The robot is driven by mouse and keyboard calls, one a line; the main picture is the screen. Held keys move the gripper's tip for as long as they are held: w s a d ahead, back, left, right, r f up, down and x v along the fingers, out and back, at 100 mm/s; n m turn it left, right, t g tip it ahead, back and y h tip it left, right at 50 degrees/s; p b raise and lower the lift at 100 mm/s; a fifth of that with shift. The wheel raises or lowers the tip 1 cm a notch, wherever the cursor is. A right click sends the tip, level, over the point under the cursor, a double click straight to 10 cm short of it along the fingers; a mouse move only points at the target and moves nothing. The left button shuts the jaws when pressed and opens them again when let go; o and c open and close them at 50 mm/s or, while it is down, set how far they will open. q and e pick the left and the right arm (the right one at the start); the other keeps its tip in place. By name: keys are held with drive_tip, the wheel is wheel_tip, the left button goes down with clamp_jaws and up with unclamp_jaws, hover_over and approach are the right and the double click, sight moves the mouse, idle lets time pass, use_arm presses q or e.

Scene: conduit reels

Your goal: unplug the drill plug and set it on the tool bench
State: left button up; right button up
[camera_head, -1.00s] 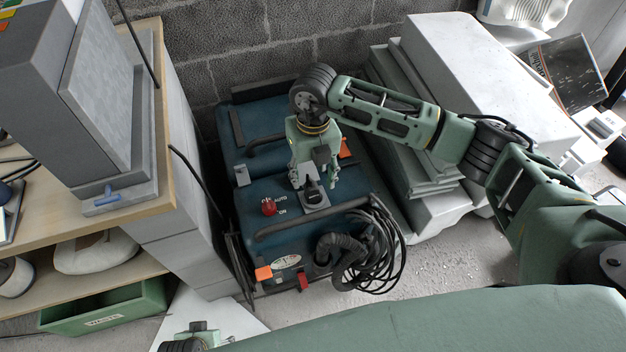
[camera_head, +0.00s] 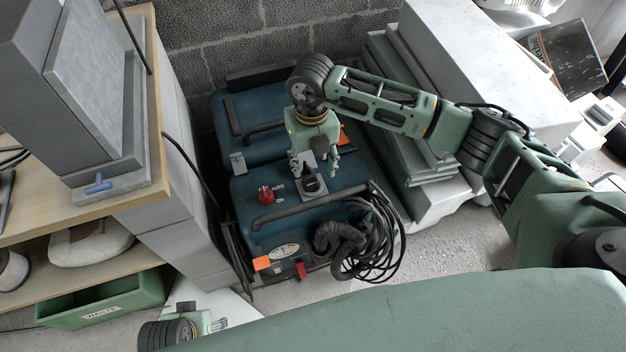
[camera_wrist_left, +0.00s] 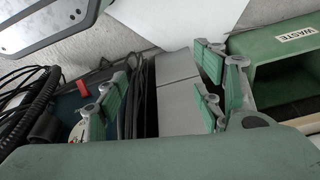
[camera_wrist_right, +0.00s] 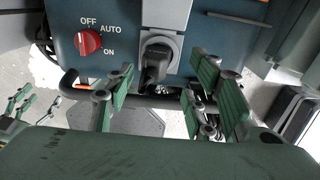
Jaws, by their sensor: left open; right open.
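The black drill plug (camera_head: 311,184) sits in a grey socket plate on top of the blue machine (camera_head: 240,190). In the right wrist view the plug (camera_wrist_right: 156,62) stands in the socket, ahead of the fingers. My right gripper (camera_head: 314,170) is open and pointing down over the socket; its fingers are spread to either side of the plug's line, and nothing is clamped. My left gripper (camera_head: 218,324) is low at the bottom edge, partly hidden by my own body; its fingers (camera_wrist_left: 160,85) are open and empty. The wooden bench (camera_head: 150,200) is at the left.
A red knob (camera_head: 265,195) and a black handle bar (camera_head: 310,208) are close to the socket. Coiled black hose and cable (camera_head: 375,240) hang at the machine's front. A grey machine with a blue handle (camera_head: 98,184) takes up much of the bench. Stacked slabs (camera_head: 410,140) stand right.

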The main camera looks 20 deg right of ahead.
sight(310, 179)
wheel_tip(310, 179, down, 5)
drive_tip(key=b, duration=0.3)
drive_tip(key=shift+r, duration=0.2)
drive_tip(key=shift+f, duration=0.35)
drive_tip(key=shift+f+b, duration=0.65)
use_arm(q)
drive_tip(key=w+v, duration=0.1)
drive_tip(key=v, duration=1)
drive_tip(key=shift+w+r+t, duration=0.25)
drive_tip(key=shift+r+t, duration=0.15)
drive_tip(key=shift+a+r, duration=0.1)
use_arm(e)
drive_tip(key=shift+a, duration=0.25)
drive_tip(key=shift+c, duration=0.5)
